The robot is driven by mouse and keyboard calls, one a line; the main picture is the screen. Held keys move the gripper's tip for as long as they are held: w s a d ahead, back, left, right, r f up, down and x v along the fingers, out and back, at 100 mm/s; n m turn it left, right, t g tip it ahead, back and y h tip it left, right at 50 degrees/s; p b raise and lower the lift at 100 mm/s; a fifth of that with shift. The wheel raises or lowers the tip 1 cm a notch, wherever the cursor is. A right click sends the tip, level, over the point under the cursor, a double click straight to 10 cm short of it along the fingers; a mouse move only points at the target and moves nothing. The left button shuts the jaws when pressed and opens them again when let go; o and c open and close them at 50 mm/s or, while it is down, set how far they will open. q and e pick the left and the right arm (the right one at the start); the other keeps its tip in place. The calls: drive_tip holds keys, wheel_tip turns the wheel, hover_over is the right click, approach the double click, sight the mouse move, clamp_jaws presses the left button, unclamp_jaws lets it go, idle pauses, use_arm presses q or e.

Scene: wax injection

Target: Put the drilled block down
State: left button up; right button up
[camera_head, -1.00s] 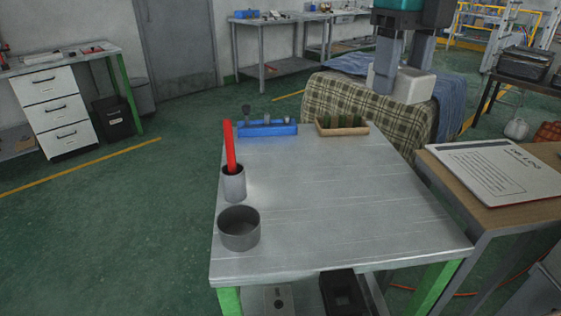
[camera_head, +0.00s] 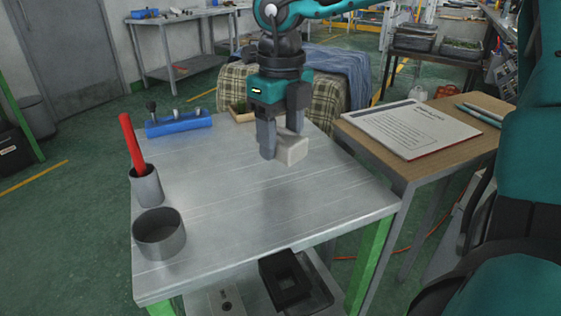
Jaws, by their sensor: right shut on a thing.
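My right gripper (camera_head: 280,140) points down over the far right part of the metal table (camera_head: 240,235). It is shut on a pale, off-white block (camera_head: 292,152), which I take to be the drilled block; no hole shows in it from here. The block looks held just above the tabletop, though I cannot tell whether a gap remains. One finger covers part of the block. My left gripper is not in view.
A grey cup (camera_head: 147,186) with a red stick (camera_head: 131,143) and a round grey bowl (camera_head: 159,233) stand at the table's left. A blue holder (camera_head: 178,124) and a wooden tray (camera_head: 238,113) sit behind. The table's middle and front right are clear.

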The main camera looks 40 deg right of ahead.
sight(281, 175)
drive_tip(key=shift+f+b, duration=0.35)
drive_tip(key=shift+f, duration=1.85)
drive_tip(key=shift+f, duration=0.2)
drive_tip(key=o, duration=1.3)
drive_tip(key=shift+r, duration=0.15)
